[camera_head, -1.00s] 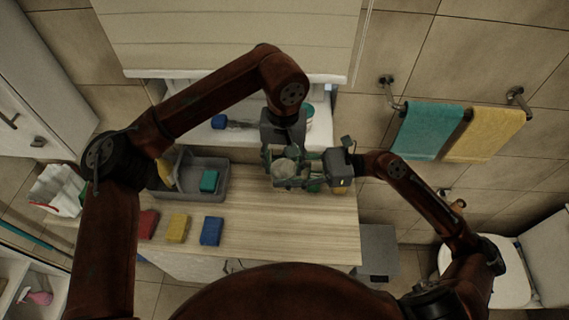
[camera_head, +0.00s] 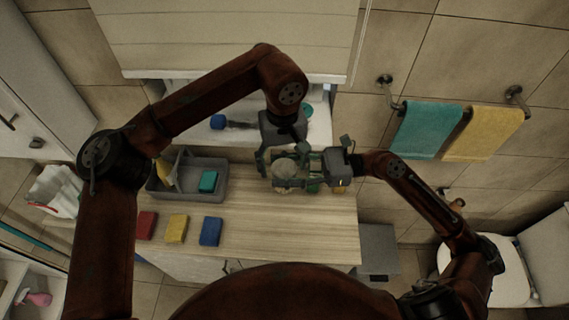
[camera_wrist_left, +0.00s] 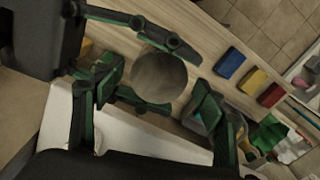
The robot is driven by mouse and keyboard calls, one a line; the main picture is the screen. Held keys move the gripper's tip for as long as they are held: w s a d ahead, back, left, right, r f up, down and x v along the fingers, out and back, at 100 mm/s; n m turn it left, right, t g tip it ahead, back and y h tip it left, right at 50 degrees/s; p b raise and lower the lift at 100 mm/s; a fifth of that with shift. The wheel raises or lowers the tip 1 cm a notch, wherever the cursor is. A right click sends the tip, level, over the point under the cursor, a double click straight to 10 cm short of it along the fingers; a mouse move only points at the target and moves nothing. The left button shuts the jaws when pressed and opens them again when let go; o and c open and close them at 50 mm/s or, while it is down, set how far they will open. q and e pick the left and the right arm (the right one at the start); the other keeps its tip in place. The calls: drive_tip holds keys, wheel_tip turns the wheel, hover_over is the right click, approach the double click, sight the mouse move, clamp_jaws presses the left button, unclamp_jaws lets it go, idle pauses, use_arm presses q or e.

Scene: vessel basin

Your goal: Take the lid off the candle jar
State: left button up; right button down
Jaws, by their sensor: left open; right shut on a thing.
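The candle jar shows as a round grey-beige top, its lid (camera_head: 284,167), at the back right of the wooden counter. In the left wrist view the lid (camera_wrist_left: 158,77) is a plain grey-brown disc, and the jar body is hidden below it. My right gripper (camera_head: 290,172) comes in from the right and is shut on the candle jar, one finger on each side. My left gripper (camera_head: 282,158) hangs over the jar with its fingers open. In the left wrist view its fingers (camera_wrist_left: 155,112) stand apart on either side, with a gap to the lid.
A grey bin (camera_head: 158,190) with a teal block (camera_head: 208,181) stands left of the jar. Red (camera_head: 146,225), yellow (camera_head: 177,229) and blue (camera_head: 211,231) blocks lie along the front. A blue-headed item (camera_head: 218,122) lies on the white sill behind. The counter in front of the jar is clear.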

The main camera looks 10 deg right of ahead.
use_arm(q)
drive_tip(key=shift+r, duration=2.3)
drive_tip(key=shift+c, duration=0.4)
wheel_tip(320, 180, up, 3)
drive_tip(key=shift+f+m, duration=0.15)
drive_tip(key=shift+m, duration=0.95)
drive_tip(key=shift+s+d+r+m, duration=0.15)
drive_tip(key=shift+r+m, duration=0.2)
drive_tip(key=shift+m, duration=0.25)
wheel_tip(320, 180, down, 8)
drive_tip(key=shift+r, duration=0.2)
drive_tip(key=shift+c, duration=0.6)
